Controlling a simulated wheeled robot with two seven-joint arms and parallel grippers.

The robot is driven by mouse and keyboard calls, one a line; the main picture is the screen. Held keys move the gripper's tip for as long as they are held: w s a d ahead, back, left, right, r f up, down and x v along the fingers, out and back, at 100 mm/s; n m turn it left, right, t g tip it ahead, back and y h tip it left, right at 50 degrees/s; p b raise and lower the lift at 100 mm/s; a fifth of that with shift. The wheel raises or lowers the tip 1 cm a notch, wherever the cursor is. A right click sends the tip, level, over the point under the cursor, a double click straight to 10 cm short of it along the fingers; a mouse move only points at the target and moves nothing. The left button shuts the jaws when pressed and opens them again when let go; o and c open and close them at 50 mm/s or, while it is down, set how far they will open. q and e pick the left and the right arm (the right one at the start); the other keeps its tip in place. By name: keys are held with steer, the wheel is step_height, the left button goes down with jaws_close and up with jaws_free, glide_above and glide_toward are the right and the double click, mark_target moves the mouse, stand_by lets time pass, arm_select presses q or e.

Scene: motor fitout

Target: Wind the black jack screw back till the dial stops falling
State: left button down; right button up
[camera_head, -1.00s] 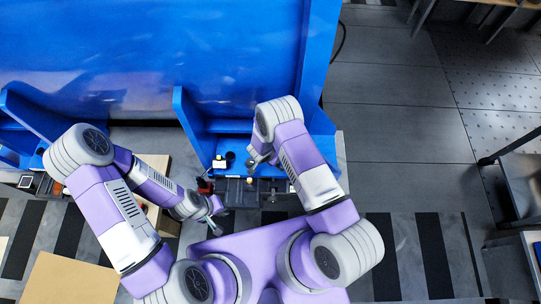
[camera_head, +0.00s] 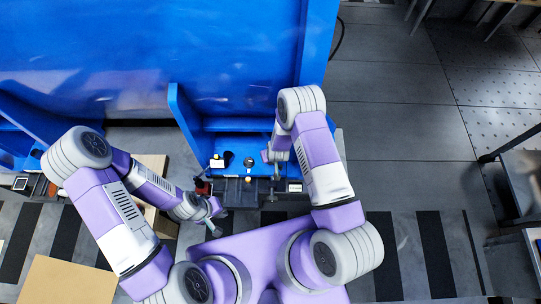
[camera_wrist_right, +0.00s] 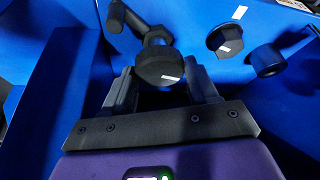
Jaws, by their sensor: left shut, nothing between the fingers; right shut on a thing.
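In the right wrist view a black hexagonal screw head with a white mark (camera_wrist_right: 158,68) sits between the fingers of my right gripper (camera_wrist_right: 162,88); I take it for the black jack screw. That gripper is shut on it. In the head view my right gripper (camera_head: 275,166) is low over the right part of the blue fixture, and the screw is too small to make out there. My left gripper (camera_head: 211,220) is shut and empty, low in front of the bench edge, left of centre. No dial face can be read in either view.
In the right wrist view another black hexagonal head (camera_wrist_right: 228,38) and a black cylinder (camera_wrist_right: 270,60) stand close on the right. A blue wall (camera_head: 183,115) rises left of the work spot. A small white-topped round part (camera_head: 249,162) stands left of my right gripper.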

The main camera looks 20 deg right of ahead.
steer(key=shift+w+r+n, duration=0.15)
steer(key=shift+n, duration=0.35)
steer(key=o, duration=1.1)
steer(key=shift+c, duration=0.2)
steer(key=p+v, duration=0.2)
steer(key=v, duration=0.5)
steer(key=shift+s+d+r+p, duration=0.2)
steer(key=shift+s+p, duration=0.05)
steer(key=shift+p, duration=0.15)
steer(key=shift+s, duration=0.1)
stand_by(0.6)
